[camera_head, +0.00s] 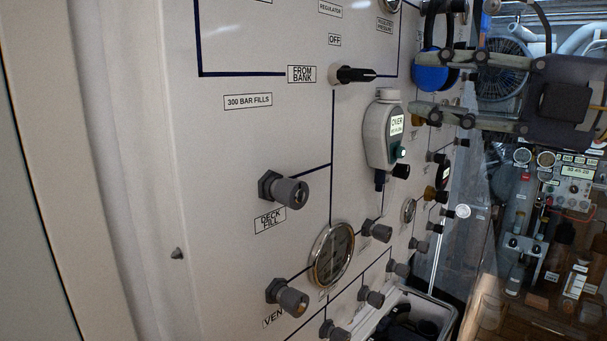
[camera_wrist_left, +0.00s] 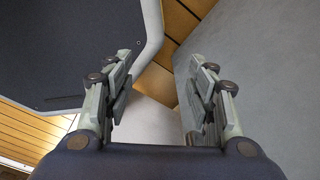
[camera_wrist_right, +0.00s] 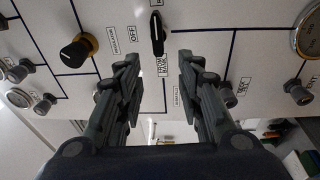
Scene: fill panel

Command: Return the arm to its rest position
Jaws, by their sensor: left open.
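My right gripper (camera_head: 420,82) comes in from the upper right of the head view, in front of the panel. Its fingers are spread, and in the right wrist view (camera_wrist_right: 157,68) nothing is between them. The white panel (camera_head: 250,140) fills most of the head view; the black FROM BANK knob (camera_head: 356,75) also shows in the right wrist view (camera_wrist_right: 157,32), beyond the fingertips. The left arm is not in the head view.
A grey-white device (camera_head: 378,135) with a lit display sticks out from the panel. Several grey knobs, such as the DECK FILL knob (camera_head: 290,191), and a round gauge (camera_head: 332,255) also stand out. A blue round part (camera_head: 430,77) appears behind the right gripper.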

